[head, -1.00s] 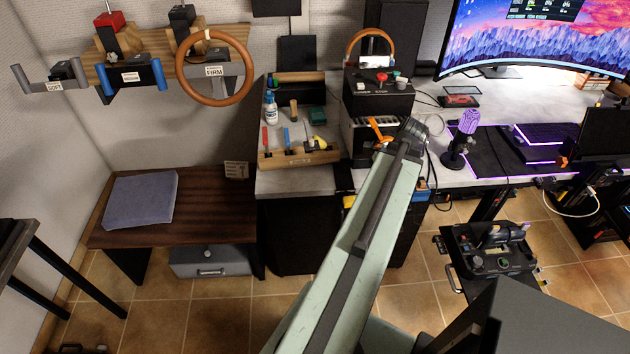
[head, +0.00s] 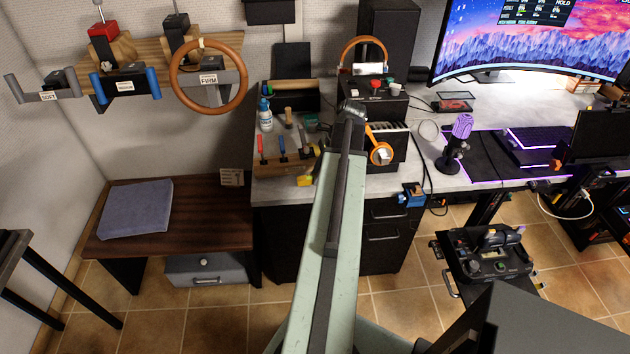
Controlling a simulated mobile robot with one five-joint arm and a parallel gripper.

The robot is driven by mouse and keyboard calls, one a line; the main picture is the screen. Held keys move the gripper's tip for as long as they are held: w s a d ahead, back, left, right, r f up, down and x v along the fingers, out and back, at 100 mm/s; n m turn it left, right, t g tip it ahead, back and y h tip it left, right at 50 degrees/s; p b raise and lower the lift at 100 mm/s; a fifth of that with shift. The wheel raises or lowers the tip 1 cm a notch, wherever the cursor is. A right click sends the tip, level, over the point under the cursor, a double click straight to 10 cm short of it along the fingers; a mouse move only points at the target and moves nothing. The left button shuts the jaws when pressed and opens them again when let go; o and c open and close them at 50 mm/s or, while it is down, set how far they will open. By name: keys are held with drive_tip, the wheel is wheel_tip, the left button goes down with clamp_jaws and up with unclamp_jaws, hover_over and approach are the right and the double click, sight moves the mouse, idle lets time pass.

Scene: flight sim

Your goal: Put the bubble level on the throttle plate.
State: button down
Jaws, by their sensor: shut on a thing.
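My arm rises from the bottom of the head view and ends over the front edge of the workbench; its forearm hides most of my gripper. A small yellow piece, which looks like the bubble level (head: 305,180), shows just left of the forearm. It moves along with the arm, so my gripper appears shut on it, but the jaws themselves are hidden. At the lower right a black throttle unit (head: 490,262) stands on a dark mount with levers on top. I cannot clearly tell which flat part there is the throttle plate.
The grey-topped workbench holds a wooden tool rack (head: 272,170), a black switch box (head: 372,98), an orange ring-shaped item (head: 381,153) and a purple microphone (head: 461,132). A dark wooden side table (head: 212,215) with a cushion is left. Tiled floor lies open between workbench and throttle unit.

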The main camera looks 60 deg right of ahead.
drive_tip(key=shift+w+d+f+b, duration=0.1)
drive_tip(key=shift+w+f+b, duration=0.15)
drive_tip(key=shift+f+b, duration=0.65)
drive_tip(key=shift+w+f+b, duration=0.2)
drive_tip(key=shift+f+b, duration=0.7)
drive_tip(key=c, duration=1.2)
unclamp_jaws()
drive_tip(key=p+v, duration=0.7)
drive_tip(key=shift+r, duration=0.25)
drive_tip(key=shift+s+d+r, duration=0.15)
drive_tip(key=shift+r, duration=0.1)
